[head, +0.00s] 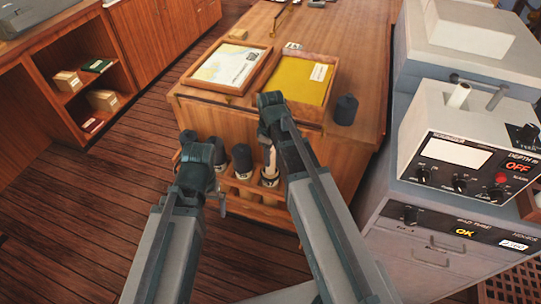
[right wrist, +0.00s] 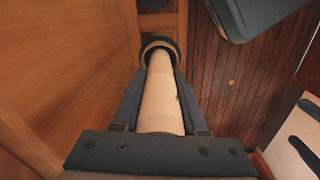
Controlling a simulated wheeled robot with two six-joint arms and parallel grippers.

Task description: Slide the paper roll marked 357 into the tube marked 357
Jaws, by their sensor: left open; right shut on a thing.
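A cream paper roll (head: 269,156) is held upright below my right gripper (head: 267,142). In the right wrist view the roll (right wrist: 160,95) runs between the two fingers, and its far end lies within the round rim of a dark tube (right wrist: 147,42). How deep it sits there I cannot tell. In the head view that tube's mouth (head: 270,181) is in the wooden rack at the front of the chart table. No 357 mark is readable. My left gripper (head: 221,205) is open and empty, left of the rack; its fingers are partly hidden by its wrist.
Dark-capped tubes (head: 241,158) stand in the wooden rack (head: 243,188) left of the roll. The chart table (head: 300,38) carries two trays (head: 228,64) and a dark cylinder (head: 345,109). A grey instrument console (head: 440,235) stands at right. Floor at left is clear.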

